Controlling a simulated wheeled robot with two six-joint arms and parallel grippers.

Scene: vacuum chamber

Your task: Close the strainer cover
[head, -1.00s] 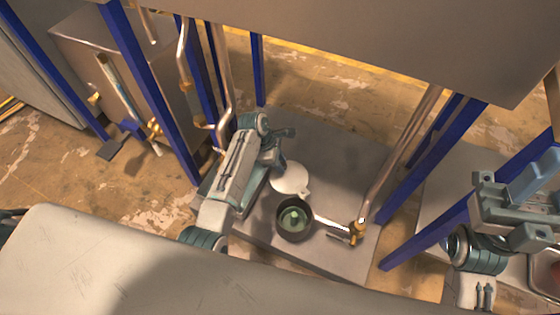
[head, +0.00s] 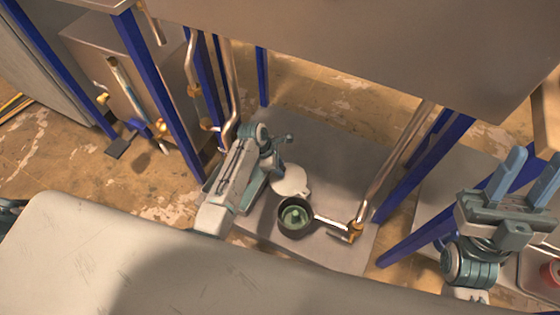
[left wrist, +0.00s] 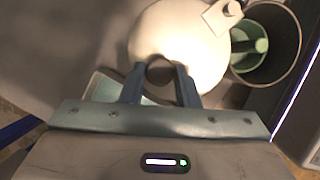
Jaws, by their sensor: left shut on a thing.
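The strainer (head: 295,217) is a dark round pot with a green part inside, standing on a grey base plate. Its mouth is uncovered. The pale round strainer cover (head: 291,180) lies swung back beside it, with a small tab at the strainer's rim. In the left wrist view, the cover (left wrist: 185,40) fills the top middle and the strainer (left wrist: 268,45) is at the top right. My left gripper (left wrist: 160,75) is shut on the cover's edge, where a dark rounded part shows between the fingers. My right gripper (head: 526,180) is open and empty at the far right.
A metal pipe with a brass valve (head: 354,230) stands right of the strainer. Blue posts (head: 430,160) and copper pipes flank the grey base plate (head: 340,160). A large metal chamber (head: 330,40) hangs over the back.

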